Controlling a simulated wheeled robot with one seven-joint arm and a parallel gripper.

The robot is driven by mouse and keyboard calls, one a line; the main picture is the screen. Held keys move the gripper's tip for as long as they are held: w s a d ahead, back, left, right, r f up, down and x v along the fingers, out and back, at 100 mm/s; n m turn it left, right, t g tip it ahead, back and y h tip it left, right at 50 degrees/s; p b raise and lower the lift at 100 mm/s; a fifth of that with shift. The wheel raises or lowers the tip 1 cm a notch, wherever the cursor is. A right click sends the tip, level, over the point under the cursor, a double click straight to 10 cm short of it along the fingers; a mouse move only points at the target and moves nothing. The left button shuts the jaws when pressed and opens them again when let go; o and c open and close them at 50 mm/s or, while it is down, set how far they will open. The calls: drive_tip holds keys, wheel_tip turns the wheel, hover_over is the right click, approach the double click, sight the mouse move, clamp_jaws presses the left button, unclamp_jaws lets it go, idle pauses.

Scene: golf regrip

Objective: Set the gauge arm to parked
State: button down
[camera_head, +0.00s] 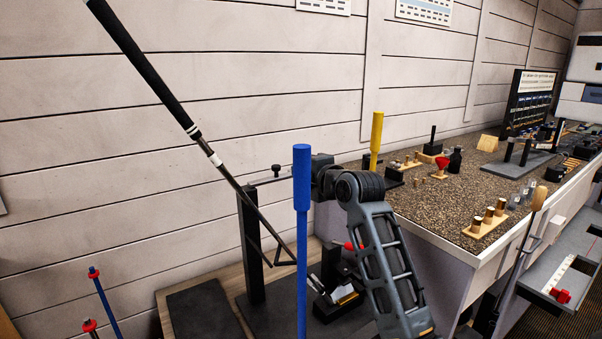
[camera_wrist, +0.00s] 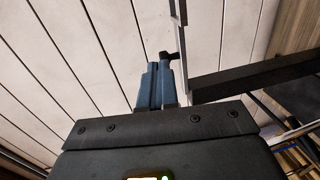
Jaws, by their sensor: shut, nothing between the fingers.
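The gauge arm (camera_head: 268,181) is a thin pale bar on top of a black post (camera_head: 251,245), with a small dark knob (camera_head: 276,168) standing on it. In the wrist view the bar (camera_wrist: 177,20) runs upward beside my fingers, and its black knob (camera_wrist: 168,56) shows at their tips. The post (camera_wrist: 250,77) lies to the right there. My gripper (camera_wrist: 158,66) is shut and empty, with its fingertips close to the knob; I cannot tell whether they touch. In the head view the blue pole hides its fingers. No parked mark can be made out.
A blue pole (camera_head: 302,220) stands in front of my wrist. A golf club (camera_head: 150,65) leans across the left, its shaft passing close to the post. A yellow pole (camera_head: 376,140) stands behind. The workbench (camera_head: 430,205) at right holds several small parts.

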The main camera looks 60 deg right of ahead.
drive_tip(key=d+b+v, duration=0.1)
drive_tip(key=v, duration=0.7)
drive_tip(key=shift+s, duration=0.6)
drive_tip(key=shift+f, duration=0.15)
